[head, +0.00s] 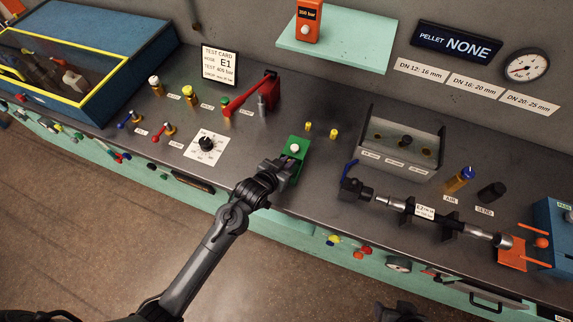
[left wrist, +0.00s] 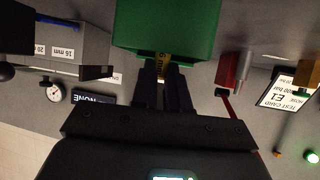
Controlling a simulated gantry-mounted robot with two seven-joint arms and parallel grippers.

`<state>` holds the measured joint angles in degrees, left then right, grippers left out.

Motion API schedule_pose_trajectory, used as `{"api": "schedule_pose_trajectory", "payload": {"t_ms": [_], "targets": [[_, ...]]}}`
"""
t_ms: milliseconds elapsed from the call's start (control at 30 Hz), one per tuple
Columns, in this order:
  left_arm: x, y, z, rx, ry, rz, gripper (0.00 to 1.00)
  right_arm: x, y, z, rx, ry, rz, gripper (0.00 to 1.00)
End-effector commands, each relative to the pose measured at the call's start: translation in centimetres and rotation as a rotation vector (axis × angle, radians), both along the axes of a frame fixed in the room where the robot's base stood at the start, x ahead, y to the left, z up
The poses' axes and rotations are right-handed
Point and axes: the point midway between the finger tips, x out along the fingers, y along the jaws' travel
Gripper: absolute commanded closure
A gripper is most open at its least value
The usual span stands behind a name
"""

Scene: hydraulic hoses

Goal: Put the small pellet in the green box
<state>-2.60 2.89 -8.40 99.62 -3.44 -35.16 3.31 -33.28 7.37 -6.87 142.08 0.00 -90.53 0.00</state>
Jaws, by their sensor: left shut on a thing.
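A green box (head: 293,149) with a white round top piece stands near the bench's front edge, just beyond my left gripper (head: 284,168). In the left wrist view the green box (left wrist: 166,28) fills the top middle, close to the fingertips. My left gripper (left wrist: 165,84) is shut on a small yellow-and-dark thing (left wrist: 163,66), mostly hidden between the fingers. I cannot tell whether it is a pellet or part of the box. A metal bin (head: 437,133) with three labelled compartments holds small dark and brassy pieces. A dark part of mine, possibly my right gripper (head: 400,312), shows at the bottom edge.
Two small yellow pieces (head: 321,130) stand behind the green box. A red lever stand (head: 268,92) and a black dial (head: 207,143) are to the left. A hose assembly (head: 425,210) lies right, beside an orange block (head: 512,252). A sign (head: 457,42) reads PELLET NONE.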

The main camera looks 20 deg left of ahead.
Motion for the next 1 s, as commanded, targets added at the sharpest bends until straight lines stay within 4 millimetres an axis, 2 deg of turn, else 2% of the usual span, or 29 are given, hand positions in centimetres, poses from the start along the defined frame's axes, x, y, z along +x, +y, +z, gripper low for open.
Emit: {"api": "schedule_pose_trajectory", "payload": {"t_ms": [133, 967, 1000], "targets": [[0.0, 0.0, -1.1, 0.0, 0.0, 0.001, 1.0, 0.0, 0.0, -0.1, 0.002, 0.0, -0.002, 0.44], [0.0, 0.0, -2.3, 0.0, 0.0, 0.001, 1.0, 0.0, 0.3, -0.2, 0.011, 0.0, -0.008, 0.44], [0.0, 0.0, -2.3, 0.0, 0.0, 0.001, 0.8, 0.0, 0.3, -0.2, 0.011, 0.0, -0.007, 0.44]]}}
